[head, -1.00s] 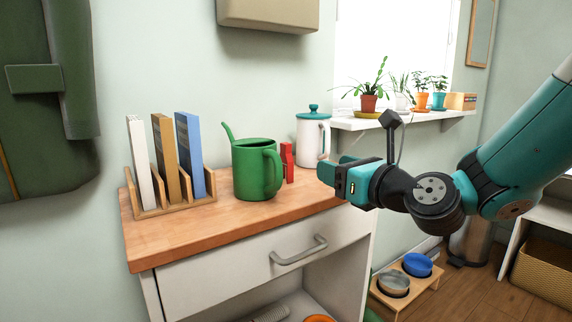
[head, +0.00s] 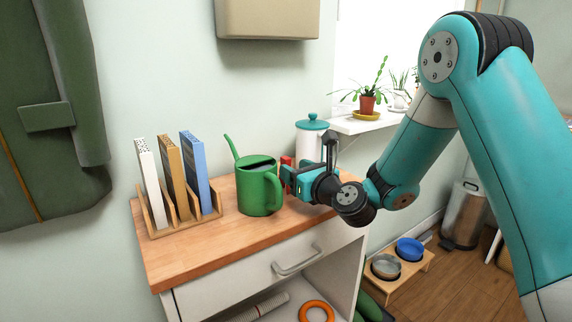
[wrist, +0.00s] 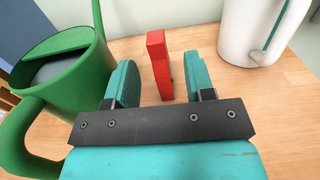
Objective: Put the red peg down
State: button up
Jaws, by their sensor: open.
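The red peg (wrist: 159,66) stands upright on the wooden cabinet top. In the wrist view it is just beyond and between the two open fingers of my gripper (wrist: 158,80), with a gap on each side. In the head view the peg (head: 286,162) shows only in part, behind the fingers of my gripper (head: 287,177). My gripper is low over the cabinet top, to the right of the green watering can. Whether the fingertips reach alongside the peg is hard to tell.
The green watering can (head: 259,188) is close on the left of my gripper. A white canister with a teal lid (head: 311,140) stands behind on the right. A wooden rack (head: 160,229) with books is further left. The cabinet top's front (head: 215,246) is clear.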

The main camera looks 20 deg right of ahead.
jog(key=p+x, duration=0.2)
jog(key=x, duration=0.1)
jog(key=shift+w+a+p, duration=0.2)
jog(key=shift+w+p, duration=0.1)
jog(key=shift+p, duration=0.05)
jog(key=shift+w+f, duration=0.2)
jog(key=shift+w, duration=0.05)
jog(key=shift+c, duration=0.2)
grip_shut()
